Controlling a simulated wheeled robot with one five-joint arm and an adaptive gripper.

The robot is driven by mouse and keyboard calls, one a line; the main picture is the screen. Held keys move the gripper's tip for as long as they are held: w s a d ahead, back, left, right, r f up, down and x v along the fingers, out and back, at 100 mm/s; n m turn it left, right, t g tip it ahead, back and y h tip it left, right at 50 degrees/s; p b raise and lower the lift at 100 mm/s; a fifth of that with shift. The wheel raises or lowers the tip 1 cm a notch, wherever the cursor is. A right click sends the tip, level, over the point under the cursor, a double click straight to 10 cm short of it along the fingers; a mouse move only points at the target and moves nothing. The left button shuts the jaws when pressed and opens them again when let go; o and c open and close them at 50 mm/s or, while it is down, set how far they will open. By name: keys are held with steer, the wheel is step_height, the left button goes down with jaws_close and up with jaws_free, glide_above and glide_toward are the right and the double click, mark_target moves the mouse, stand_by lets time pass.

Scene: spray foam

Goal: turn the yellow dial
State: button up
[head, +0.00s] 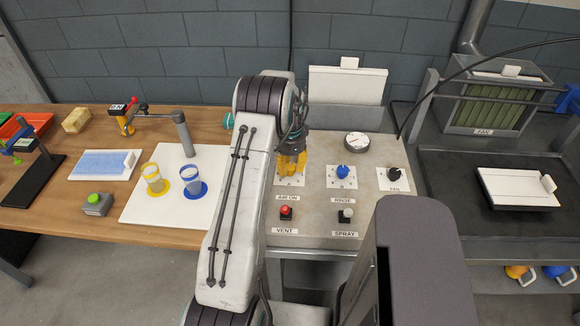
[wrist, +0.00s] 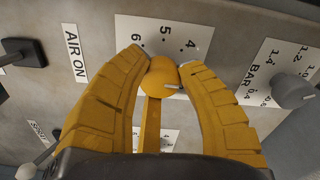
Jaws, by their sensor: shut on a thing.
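The yellow dial (wrist: 159,77) sits on a white plate (wrist: 205,30) marked with numbers, of which 4, 5 and 6 show in the wrist view. A small pale pointer shows near the dial's lower right edge. My gripper (wrist: 162,62), with yellow-orange fingers, is shut on the dial, one fingertip on each side. In the head view my gripper (head: 291,164) reaches down onto the left part of the grey control panel (head: 300,236), above the AIR ON label. It hides most or all of the dial there.
A blue dial (head: 343,172) and a black FAN knob (head: 394,174) sit to the right, with a round gauge (head: 356,142) behind. Two cups stand on a white board (head: 150,212) at left.

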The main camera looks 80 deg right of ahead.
jaws_close()
steer(key=shift+f, duration=0.1)
steer(key=shift+n, duration=0.3)
steer(key=shift+f+n+b, duration=0.1)
steer(key=shift+n+b, duration=0.8)
steer(key=shift+n, duration=0.1)
steer(key=shift+c, duration=0.8)
jaws_free()
steer(key=n+b, duration=0.2)
steer(key=n, duration=0.4)
steer(key=shift+a, duration=0.1)
steer(key=o, duration=1.2)
